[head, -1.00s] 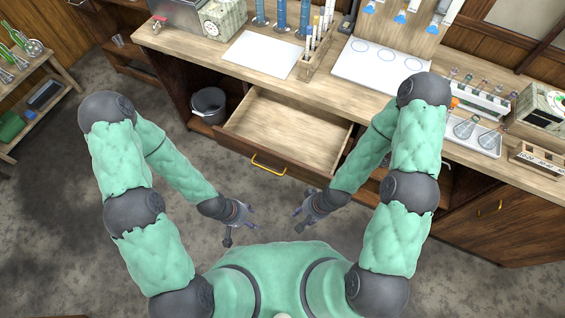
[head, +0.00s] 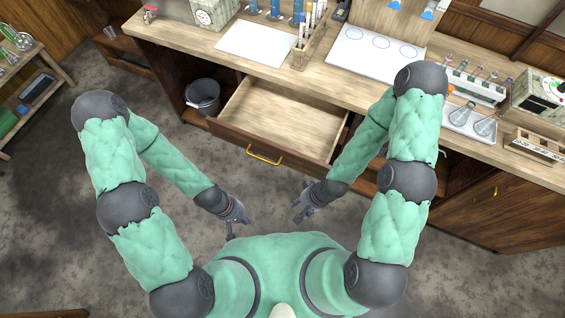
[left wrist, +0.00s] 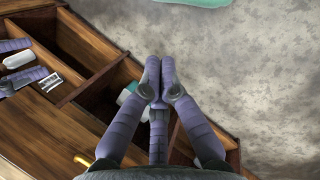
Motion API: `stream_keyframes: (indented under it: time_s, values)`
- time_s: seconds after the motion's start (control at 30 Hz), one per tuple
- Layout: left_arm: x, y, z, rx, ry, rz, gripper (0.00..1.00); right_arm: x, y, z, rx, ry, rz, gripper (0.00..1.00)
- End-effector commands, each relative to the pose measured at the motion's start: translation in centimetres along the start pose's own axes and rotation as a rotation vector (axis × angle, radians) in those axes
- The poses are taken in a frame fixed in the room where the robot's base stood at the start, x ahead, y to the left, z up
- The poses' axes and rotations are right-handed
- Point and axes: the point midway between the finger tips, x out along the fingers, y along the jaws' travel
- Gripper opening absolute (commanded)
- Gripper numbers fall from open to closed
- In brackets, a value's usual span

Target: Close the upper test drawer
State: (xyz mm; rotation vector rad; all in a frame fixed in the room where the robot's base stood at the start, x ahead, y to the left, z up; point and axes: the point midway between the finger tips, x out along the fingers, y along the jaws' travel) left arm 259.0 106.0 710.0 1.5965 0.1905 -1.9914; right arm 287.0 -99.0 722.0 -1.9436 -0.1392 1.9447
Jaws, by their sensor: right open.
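The upper test drawer (head: 285,118) is pulled out from the bench front in the head view, and its inside looks empty. Its brass handle (head: 264,156) sits on the front panel. My left gripper (head: 244,217) is in front of the drawer and below the handle in the picture, apart from it. In the left wrist view its fingertips (left wrist: 160,80) meet with nothing seen between them. My right gripper (head: 297,209) is open and empty, right of the left one and also apart from the drawer. A brass handle shows at the left wrist view's lower edge (left wrist: 84,160); which one is unclear.
The bench top (head: 190,45) carries a white mat (head: 256,43), a test tube rack (head: 308,45) and a white panel (head: 372,55). A dark bucket (head: 203,97) stands left of the drawer. A shelf (head: 45,75) is at far left. The floor before the drawer is clear.

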Motion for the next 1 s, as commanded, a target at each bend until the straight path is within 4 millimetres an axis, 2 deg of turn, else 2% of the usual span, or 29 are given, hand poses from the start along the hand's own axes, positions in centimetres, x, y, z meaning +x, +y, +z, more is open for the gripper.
stream_keyframes:
  time_s: [0.07,0.17,0.27,0.33,0.47,0.6,0.7,0.8,0.9,1.0]
  values:
    - [1.6,-1.2,1.1,-0.256,-0.109,-0.025,0.0,1.0,0.4,0.0,0.0,0.0,0.0,0.43]
    - [2.7,-1.5,3.0,-0.621,-0.273,-0.053,0.0,1.9,0.7,-0.1,0.0,0.0,0.0,0.43]
    - [3.1,-0.3,4.5,-0.977,-0.45,-0.07,0.0,2.8,1.0,-0.1,0.0,0.0,0.0,0.43]
    - [3.1,1.2,5.0,-1.216,-0.584,-0.074,0.0,3.3,1.2,-0.1,0.0,0.0,0.0,0.43]
    - [2.3,4.8,4.1,-1.628,-0.868,-0.068,0.0,4.4,1.6,-0.1,0.0,0.0,0.0,0.43]
    - [0.6,8.2,1.0,-1.968,-1.206,-0.046,0.0,5.4,1.9,-0.2,0.0,0.0,0.0,0.43]
    - [-0.8,9.6,-1.5,-2.114,-1.421,-0.028,0.0,5.9,2.1,-0.2,0.0,0.0,0.0,0.43]
    - [-2.0,10.3,-3.5,-2.189,-1.575,-0.014,0.0,6.1,2.2,-0.2,0.0,0.0,0.0,0.43]
    - [-2.6,10.6,-4.5,-2.221,-1.656,-0.006,0.0,6.2,2.2,-0.2,0.0,0.0,0.0,0.43]
    - [-2.7,11.0,-4.6,-2.226,-1.681,-0.008,0.0,6.3,2.2,-0.2,0.0,0.0,0.0,0.43]
